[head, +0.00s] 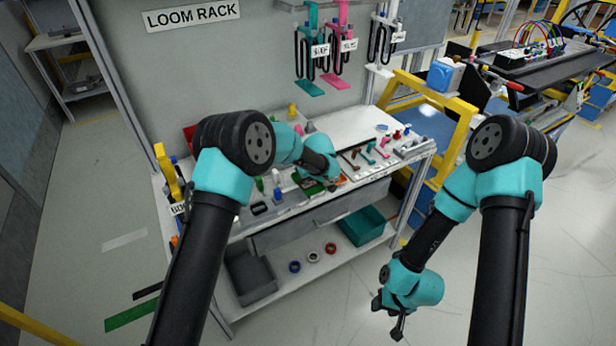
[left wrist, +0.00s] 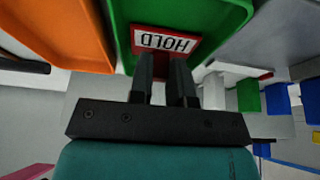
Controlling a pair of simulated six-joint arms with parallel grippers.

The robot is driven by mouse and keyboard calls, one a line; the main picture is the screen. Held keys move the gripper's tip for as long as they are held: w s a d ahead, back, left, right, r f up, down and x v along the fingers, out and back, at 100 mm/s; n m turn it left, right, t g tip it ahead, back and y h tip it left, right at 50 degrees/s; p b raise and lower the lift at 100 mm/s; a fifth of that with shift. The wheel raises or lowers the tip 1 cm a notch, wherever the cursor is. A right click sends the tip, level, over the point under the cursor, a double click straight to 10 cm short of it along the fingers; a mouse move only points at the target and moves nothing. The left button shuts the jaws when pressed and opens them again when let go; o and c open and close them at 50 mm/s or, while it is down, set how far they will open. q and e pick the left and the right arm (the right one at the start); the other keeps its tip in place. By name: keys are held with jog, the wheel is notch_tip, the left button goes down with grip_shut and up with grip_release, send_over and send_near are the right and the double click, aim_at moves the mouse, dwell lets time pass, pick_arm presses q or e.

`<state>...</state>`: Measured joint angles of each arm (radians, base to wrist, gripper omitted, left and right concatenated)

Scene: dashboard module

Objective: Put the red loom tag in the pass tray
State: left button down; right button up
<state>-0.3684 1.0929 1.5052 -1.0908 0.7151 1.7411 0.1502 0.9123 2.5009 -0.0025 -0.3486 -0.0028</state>
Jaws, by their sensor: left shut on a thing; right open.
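The red loom tag (left wrist: 166,42) is a flat card with a red edge and a white face reading HOLD, upside down in the left wrist view. My left gripper (left wrist: 167,68) is shut on its edge. The tag lies across the inside of a green tray (left wrist: 232,16); I cannot tell whether it touches the tray floor. In the head view my left arm reaches over the rack bench, and its wrist hides most of the green tray (head: 308,186) and the tag. My right gripper (head: 390,318) is open and empty, low in front of the bench on the right.
An orange tray (left wrist: 62,30) stands beside the green tray. The bench (head: 352,124) holds several small tools and coloured parts. A teal bin (head: 361,226) and a grey bin (head: 250,276) sit on the lower shelf. The floor around my right gripper is clear.

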pick_arm(q)
jog(key=shift+f, duration=0.1)
jog(key=c, duration=1.1)
grip_release()
jog(key=v, duration=1.2)
